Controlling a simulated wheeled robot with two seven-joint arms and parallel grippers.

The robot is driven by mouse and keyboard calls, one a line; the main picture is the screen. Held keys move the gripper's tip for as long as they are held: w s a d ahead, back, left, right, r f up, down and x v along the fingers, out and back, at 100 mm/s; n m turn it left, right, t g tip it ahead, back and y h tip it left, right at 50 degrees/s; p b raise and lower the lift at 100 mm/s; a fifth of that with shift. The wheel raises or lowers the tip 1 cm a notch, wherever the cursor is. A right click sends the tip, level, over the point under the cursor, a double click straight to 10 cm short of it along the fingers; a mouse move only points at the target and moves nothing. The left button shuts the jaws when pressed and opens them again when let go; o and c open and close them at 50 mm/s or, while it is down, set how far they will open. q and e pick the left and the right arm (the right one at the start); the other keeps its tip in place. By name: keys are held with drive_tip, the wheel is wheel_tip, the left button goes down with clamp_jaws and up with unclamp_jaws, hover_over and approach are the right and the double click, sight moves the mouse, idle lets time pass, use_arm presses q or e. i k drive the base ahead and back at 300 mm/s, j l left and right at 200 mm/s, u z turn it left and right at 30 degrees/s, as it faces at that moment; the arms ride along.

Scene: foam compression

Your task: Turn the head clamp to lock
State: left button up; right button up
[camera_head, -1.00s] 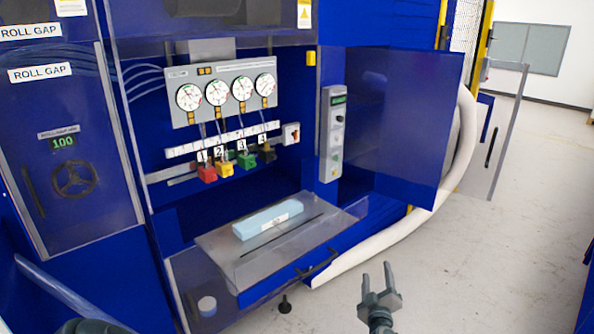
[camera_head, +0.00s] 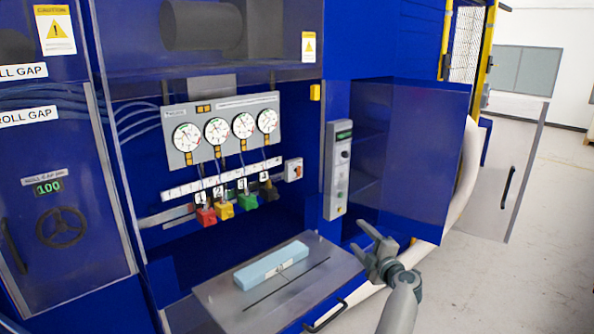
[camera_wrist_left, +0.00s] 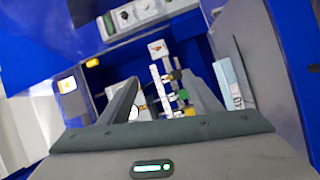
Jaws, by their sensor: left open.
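My left gripper (camera_head: 360,235) is open and empty, in the air in front of the cabinet's right side, right of the foam tray. In the left wrist view its two fingers (camera_wrist_left: 161,77) stand apart, with coloured valve blocks seen between them. No part is readably marked as the head clamp, so I cannot tell which one it is. My right gripper is not in view.
A light blue foam block (camera_head: 272,264) lies on a grey plate (camera_head: 228,306). Four gauges sit on a grey panel (camera_head: 220,104) above red, yellow, green and dark blocks. A control box (camera_head: 338,170) and open blue door (camera_head: 428,165) stand at right.

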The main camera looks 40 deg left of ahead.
sight(298, 170)
drive_tip(key=i+j, duration=0.15)
drive_tip(key=j, duration=0.25)
drive_tip(key=i+j, duration=0.1)
drive_tip(key=j, duration=0.3)
drive_tip(key=i+j, duration=0.15)
drive_tip(key=j, duration=0.2)
drive_tip(key=i+j, duration=0.1)
drive_tip(key=j, duration=0.3)
drive_tip(key=i+j, duration=0.3)
